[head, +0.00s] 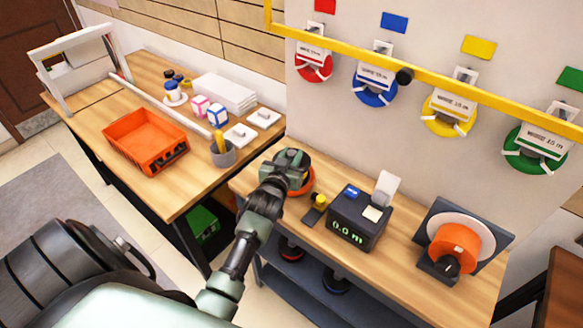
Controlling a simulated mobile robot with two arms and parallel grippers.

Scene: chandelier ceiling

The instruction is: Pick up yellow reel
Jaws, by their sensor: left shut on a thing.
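The yellow reel (447,113) hangs on the wall below a yellow rail, with a white label across its front. A yellow plate (479,45) is on the wall above it. My left gripper (294,172) is over the back left of the right-hand bench, well to the left of the yellow reel and apart from it. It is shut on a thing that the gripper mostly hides. An orange round edge (308,184) shows just beside and under the fingers. My right gripper is out of view.
Red (314,66), blue (375,85) and green (535,150) reels hang on the same wall. The yellow rail (350,51) crosses in front. A black meter box (357,218) and an orange spool on a stand (455,248) occupy the bench. An orange crate (145,141) sits on the left bench.

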